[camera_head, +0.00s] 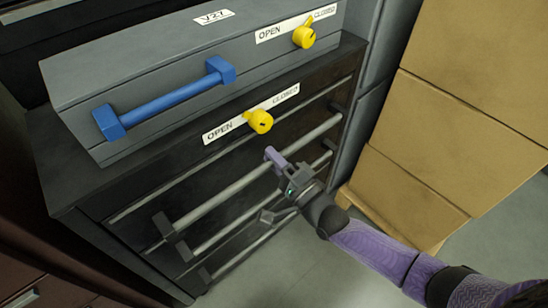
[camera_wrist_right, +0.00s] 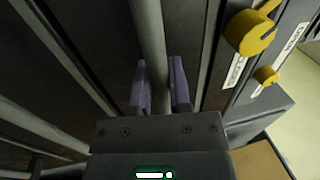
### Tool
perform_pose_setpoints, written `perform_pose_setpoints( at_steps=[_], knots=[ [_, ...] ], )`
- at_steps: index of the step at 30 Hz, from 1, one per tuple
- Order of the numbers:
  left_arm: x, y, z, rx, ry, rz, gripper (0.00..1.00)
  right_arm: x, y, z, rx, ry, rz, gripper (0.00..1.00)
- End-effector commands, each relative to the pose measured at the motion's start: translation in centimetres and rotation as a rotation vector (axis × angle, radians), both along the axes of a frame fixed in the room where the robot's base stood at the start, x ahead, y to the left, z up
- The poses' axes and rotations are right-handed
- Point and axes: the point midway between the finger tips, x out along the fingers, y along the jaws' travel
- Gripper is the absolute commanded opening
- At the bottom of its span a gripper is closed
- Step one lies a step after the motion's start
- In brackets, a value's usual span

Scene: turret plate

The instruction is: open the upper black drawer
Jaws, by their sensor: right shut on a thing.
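The upper black drawer (camera_head: 150,208) is in the black cabinet below the grey unit in the head view. Its long grey bar handle (camera_head: 222,198) runs across the front and also shows in the wrist view (camera_wrist_right: 150,40). My right gripper (camera_head: 278,162) reaches in from the lower right and is shut on the handle. In the wrist view its purple fingers (camera_wrist_right: 160,88) lie on either side of the bar. A yellow knob (camera_head: 260,121) sits above the handle on an OPEN/CLOSED label. The drawer front looks flush with the cabinet. My left gripper is not in view.
Lower drawers with similar bar handles (camera_head: 235,225) lie below. A grey drawer with a blue handle (camera_head: 165,98) and its own yellow knob (camera_head: 304,37) is above. Cardboard boxes (camera_head: 470,110) on a pallet stand at right. Grey floor (camera_head: 275,275) is clear in front.

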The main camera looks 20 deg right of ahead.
Motion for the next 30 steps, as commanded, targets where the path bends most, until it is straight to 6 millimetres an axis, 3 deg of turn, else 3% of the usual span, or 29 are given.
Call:
perform_pose_setpoints(
  at_steps=[11,30],
  knots=[
    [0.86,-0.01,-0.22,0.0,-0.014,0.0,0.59,-0.03,-0.01,-0.07,-0.001,0.002,0.0,0.0],
    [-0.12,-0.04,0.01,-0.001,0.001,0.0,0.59,-0.04,0.0,-0.11,-0.001,0.003,0.0,0.0]
  ],
)
